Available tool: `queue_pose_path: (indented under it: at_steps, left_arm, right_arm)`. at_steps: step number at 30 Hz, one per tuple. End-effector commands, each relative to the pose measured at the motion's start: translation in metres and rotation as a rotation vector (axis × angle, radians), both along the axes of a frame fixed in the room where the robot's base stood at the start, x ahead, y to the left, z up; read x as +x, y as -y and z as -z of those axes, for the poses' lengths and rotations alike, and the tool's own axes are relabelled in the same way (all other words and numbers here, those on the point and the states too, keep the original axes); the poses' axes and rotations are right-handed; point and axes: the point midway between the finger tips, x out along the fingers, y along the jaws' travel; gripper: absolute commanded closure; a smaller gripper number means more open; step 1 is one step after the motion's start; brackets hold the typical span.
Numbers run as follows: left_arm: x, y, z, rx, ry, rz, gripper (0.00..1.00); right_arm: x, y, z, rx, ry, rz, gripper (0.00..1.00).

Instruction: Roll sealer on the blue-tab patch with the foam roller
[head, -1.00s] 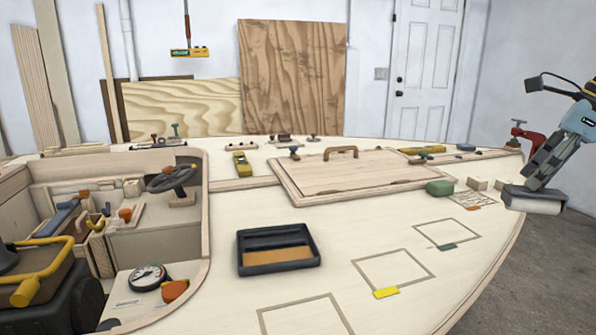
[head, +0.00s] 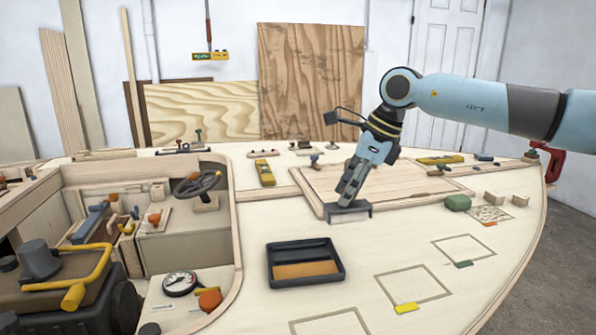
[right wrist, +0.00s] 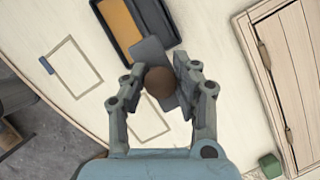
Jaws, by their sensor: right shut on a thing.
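My right gripper (head: 350,192) is shut on the foam roller (head: 348,213), a grey roller held above the pale plywood deck, behind the sealer tray (head: 335,278). The roller's grey head (right wrist: 148,55) and brown round handle end (right wrist: 158,82) show between the fingers in the right wrist view. The black tray (right wrist: 118,45) holds amber sealer (right wrist: 120,20) there. The blue-tab patch (right wrist: 76,68) is an outlined rectangle with a blue tab (right wrist: 46,65) at its edge. In the head view, a cut-off outline (head: 330,324) shows at the bottom edge, its tab unseen. My left gripper is out of view.
Yellow-tab (head: 413,286) and green-tab (head: 463,250) patches lie right of the tray. A green block (head: 458,202) and small wooden blocks (head: 494,198) stand at the right. A raised wooden hatch (head: 420,187) lies behind the roller. An open well with a steering wheel (head: 196,184) is left.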

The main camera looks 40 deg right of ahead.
Motion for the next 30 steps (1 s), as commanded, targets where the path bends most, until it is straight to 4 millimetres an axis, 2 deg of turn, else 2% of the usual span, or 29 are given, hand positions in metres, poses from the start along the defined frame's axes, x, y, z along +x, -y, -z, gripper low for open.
queue_pose_path:
  at_steps: [1, 3, 9, 12, 20, 30]
  left_arm:
    - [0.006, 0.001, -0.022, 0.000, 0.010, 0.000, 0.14]
    - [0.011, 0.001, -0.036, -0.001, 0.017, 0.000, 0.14]
    - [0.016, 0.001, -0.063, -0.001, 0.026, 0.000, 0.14]
    - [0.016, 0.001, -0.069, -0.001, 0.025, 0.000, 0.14]
    - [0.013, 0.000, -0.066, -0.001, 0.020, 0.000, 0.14]
    - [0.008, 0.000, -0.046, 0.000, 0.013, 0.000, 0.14]
  right_arm:
    - [0.003, -0.016, -0.011, 0.011, 0.010, -0.001, 0.98]
    - [0.005, -0.034, -0.011, 0.007, 0.015, 0.001, 0.98]
    - [0.014, -0.074, -0.015, -0.003, 0.027, 0.021, 0.98]
    - [0.016, -0.085, -0.016, -0.008, 0.030, 0.030, 0.98]
    - [0.017, -0.091, -0.008, -0.012, 0.030, 0.037, 0.98]
    - [0.017, -0.091, 0.027, -0.012, 0.028, 0.037, 0.98]
